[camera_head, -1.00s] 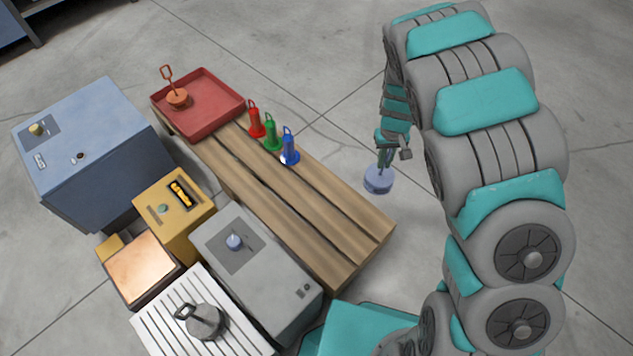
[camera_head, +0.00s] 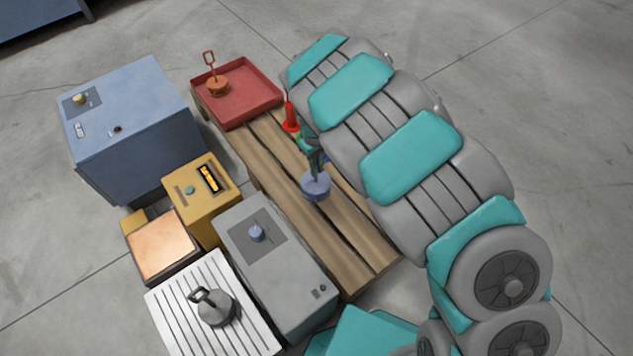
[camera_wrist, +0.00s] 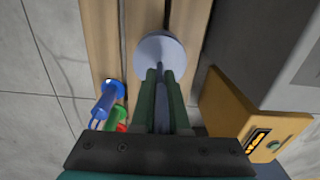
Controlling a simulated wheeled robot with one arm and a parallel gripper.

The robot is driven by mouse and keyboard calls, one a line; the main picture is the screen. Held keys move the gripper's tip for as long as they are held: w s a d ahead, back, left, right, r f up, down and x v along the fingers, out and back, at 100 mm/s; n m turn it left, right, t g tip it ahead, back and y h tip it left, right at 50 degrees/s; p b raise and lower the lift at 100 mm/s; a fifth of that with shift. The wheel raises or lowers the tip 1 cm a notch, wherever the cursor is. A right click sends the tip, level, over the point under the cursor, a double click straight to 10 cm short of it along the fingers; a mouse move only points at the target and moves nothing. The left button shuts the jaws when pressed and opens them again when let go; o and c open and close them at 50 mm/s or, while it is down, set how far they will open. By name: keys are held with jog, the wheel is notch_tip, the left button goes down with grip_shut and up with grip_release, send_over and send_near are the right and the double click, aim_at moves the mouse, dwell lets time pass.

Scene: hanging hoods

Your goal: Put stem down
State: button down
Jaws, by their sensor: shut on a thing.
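My gripper (camera_head: 315,158) is shut on the thin upright stem (camera_wrist: 159,78) of a round pale blue-grey piece. The piece's wide disc (camera_head: 316,187) hangs below my fingers, and it also shows in the wrist view (camera_wrist: 160,50). The disc is over the middle of the wooden bench (camera_head: 345,262). I cannot tell whether it touches the planks. In the wrist view the dark green fingers (camera_wrist: 160,82) lie on both sides of the stem and hide part of it.
Blue (camera_wrist: 104,97), green (camera_wrist: 116,115) and red (camera_head: 291,117) handled pieces stand on the bench beside my gripper. A red tray (camera_head: 265,106) with an orange handled piece (camera_head: 217,87) is at the far end. Grey (camera_head: 285,290) and yellow (camera_head: 203,222) boxes flank the bench. Its near end is bare.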

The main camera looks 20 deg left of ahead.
aim_at(317, 181)
notch_tip(317, 181, down, 8)
jog(key=shift+r, duration=0.25)
jog(key=shift+f, duration=0.1)
jog(key=c, duration=0.9)
grip_release()
notch_tip(317, 181, up, 12)
jog(key=shift+r, duration=0.1)
jog(key=shift+w+d, duration=0.1)
